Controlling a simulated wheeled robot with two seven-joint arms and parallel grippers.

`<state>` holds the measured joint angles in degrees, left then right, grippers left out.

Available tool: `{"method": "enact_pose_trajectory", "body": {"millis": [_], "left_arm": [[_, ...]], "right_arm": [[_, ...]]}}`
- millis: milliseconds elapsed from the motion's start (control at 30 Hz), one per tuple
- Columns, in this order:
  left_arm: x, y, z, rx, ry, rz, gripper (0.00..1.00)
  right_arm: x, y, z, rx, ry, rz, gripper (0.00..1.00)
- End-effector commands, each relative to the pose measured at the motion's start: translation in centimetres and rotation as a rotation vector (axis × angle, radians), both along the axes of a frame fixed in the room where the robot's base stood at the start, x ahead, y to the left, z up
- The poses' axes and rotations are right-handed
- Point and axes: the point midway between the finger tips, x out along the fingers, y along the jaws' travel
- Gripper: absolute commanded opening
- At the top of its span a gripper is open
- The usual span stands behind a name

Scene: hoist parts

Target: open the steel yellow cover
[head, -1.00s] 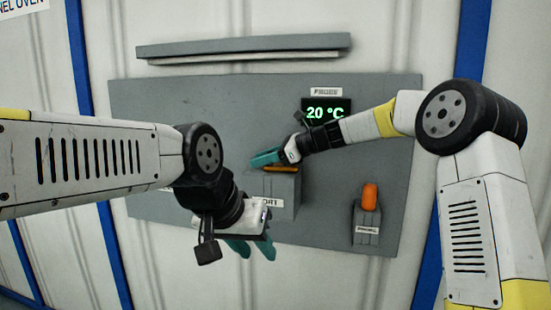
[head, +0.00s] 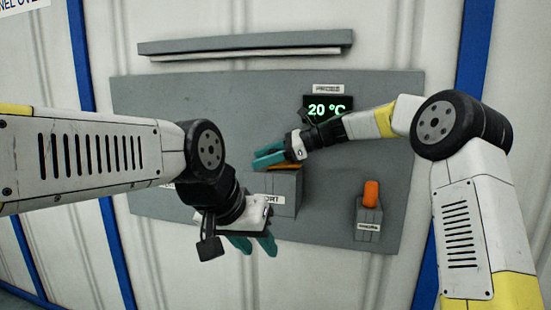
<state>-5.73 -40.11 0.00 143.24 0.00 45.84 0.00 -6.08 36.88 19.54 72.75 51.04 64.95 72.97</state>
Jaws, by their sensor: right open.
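A grey box (head: 287,190) with a partly hidden label ending in "ORT" stands out from the grey panel. A thin yellow-orange strip (head: 286,167) shows along its top, which looks like the yellow cover; much of it is hidden by my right gripper. My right gripper (head: 262,158) is open, its teal fingers just above the strip at the box's top left. I cannot tell whether they touch it. My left gripper (head: 254,246) is open and empty, its fingers pointing down in front of the panel, below the box.
An orange knob or lever (head: 371,193) on a small labelled grey block (head: 368,220) is at the panel's lower right. A display (head: 327,108) reads 20 °C above my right forearm. A grey ledge (head: 245,44) runs above the panel (head: 200,95). Blue posts (head: 465,60) flank it.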

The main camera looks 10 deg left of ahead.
Motion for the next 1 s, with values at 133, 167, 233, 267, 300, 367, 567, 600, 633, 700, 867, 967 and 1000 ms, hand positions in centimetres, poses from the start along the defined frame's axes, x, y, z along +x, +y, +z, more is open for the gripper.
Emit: {"method": "enact_pose_trajectory", "body": {"millis": [133,167,233,267,300,367,567,600,633,700,867,967,1000], "left_arm": [[0.0,0.0,0.0,0.0,0.0,0.0,0.36],[0.0,0.0,0.0,0.0,0.0,0.0,0.36],[0.0,0.0,0.0,0.0,0.0,0.0,0.36],[0.0,0.0,0.0,0.0,0.0,0.0,0.36],[0.0,0.0,0.0,0.0,0.0,0.0,0.36],[0.0,0.0,0.0,0.0,0.0,0.0,0.36],[0.0,0.0,0.0,0.0,0.0,0.0,0.36],[0.0,0.0,0.0,0.0,0.0,0.0,0.36],[0.0,0.0,0.0,0.0,0.0,0.0,0.36],[0.0,0.0,0.0,0.0,0.0,0.0,0.36],[0.0,0.0,0.0,0.0,0.0,0.0,0.36],[0.0,0.0,0.0,0.0,0.0,0.0,0.36],[0.0,0.0,0.0,0.0,0.0,0.0,0.36]], "right_arm": [[0.0,0.0,0.4,0.0,-0.001,0.0,0.51],[0.0,0.0,0.6,0.0,-0.002,0.0,0.51],[0.0,0.0,1.4,0.0,-0.002,0.0,0.51],[0.0,0.0,1.7,0.001,-0.003,0.0,0.51],[0.1,0.0,2.3,0.001,-0.003,-0.001,0.51],[0.0,0.0,3.2,0.001,-0.004,0.001,0.51],[-2.4,-0.9,3.8,-0.001,0.0,-0.001,0.51],[-3.0,-1.1,3.9,-0.001,0.0,-0.001,0.51],[-3.5,-1.3,3.9,-0.002,0.0,-0.002,0.51],[-4.7,-1.7,4.0,-0.002,0.001,-0.001,0.51],[-8.3,-2.9,4.4,-0.002,-0.001,-0.001,0.51],[-10.4,-3.6,4.6,-0.001,-0.001,-0.002,0.51],[-11.2,-3.9,4.7,-0.001,-0.001,-0.002,0.51]]}}
